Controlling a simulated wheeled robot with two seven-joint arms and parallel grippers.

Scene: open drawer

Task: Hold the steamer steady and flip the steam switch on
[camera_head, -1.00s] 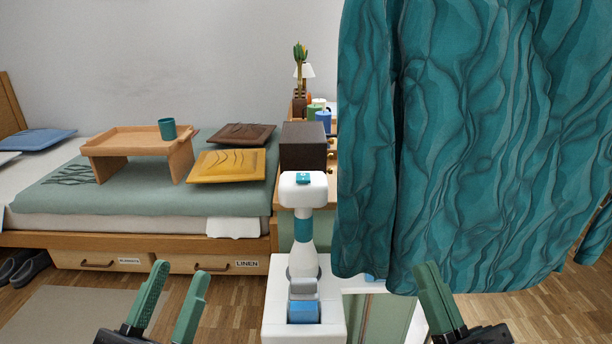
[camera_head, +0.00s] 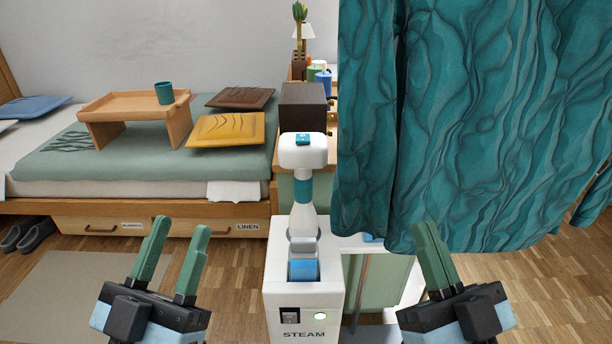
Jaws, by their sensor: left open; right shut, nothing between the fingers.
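The steamer (camera_head: 274,280) is a white box standing upright in the middle, with STEAM lettered low on its front. A dark switch (camera_head: 290,316) sits on that front, with a small round pale-green light (camera_head: 320,317) to its right. I cannot tell the switch's position. The white and teal steamer head (camera_head: 303,152) stands upright in the top, above a blue part (camera_head: 303,270). My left gripper (camera_head: 180,228) is open and empty, to the left of the steamer and apart from it. My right gripper (camera_head: 426,226) is shut and empty, to the right, in front of the curtain's lower edge.
A teal curtain (camera_head: 470,110) hangs at the right, close behind my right gripper. A bed (camera_head: 100,205) with a wooden tray (camera_head: 125,104), cup (camera_head: 164,92) and cushions stands behind at the left. Wood floor with a rug (camera_head: 75,290) lies at the lower left.

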